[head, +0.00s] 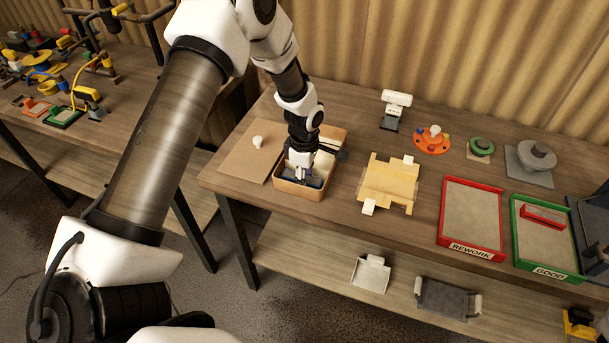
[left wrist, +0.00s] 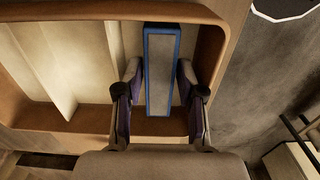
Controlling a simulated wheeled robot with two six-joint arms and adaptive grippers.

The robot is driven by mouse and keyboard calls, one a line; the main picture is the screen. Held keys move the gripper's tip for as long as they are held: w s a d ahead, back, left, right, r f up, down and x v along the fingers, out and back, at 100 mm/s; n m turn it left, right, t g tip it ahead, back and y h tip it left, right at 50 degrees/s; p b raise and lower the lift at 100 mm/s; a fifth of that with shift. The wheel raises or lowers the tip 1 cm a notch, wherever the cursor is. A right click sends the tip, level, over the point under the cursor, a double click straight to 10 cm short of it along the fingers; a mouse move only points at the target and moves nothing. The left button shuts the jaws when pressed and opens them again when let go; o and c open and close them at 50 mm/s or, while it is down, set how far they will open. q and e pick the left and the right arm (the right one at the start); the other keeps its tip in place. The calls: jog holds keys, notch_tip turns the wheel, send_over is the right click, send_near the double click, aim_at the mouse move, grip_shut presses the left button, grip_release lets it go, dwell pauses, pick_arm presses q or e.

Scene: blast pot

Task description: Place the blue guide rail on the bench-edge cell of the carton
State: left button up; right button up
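The carton (head: 288,188) is an open tan box near the bench's front edge. It also shows in the left wrist view (left wrist: 222,60), with pale dividers (left wrist: 62,72) in its left part. The blue guide rail (left wrist: 162,70) is a narrow grey block with a blue border, along the carton's right side there. In the head view a bit of blue (head: 314,182) shows at the carton's bench-edge side. My left gripper (head: 303,176) points down into the carton. My right gripper is out of view.
A brown board (head: 238,158) with a small white knob lies left of the carton. A yellow cut-out plate (head: 388,186) lies right of it. The red REWORK tray (head: 471,250) and green GOOD tray (head: 548,268) stand further right. Bare bench separates them.

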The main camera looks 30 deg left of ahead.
pick_arm(q)
jog(key=shift+r, duration=0.1)
notch_tip(320, 180, up, 12)
jog(key=b, duration=0.2)
dwell(0.3)
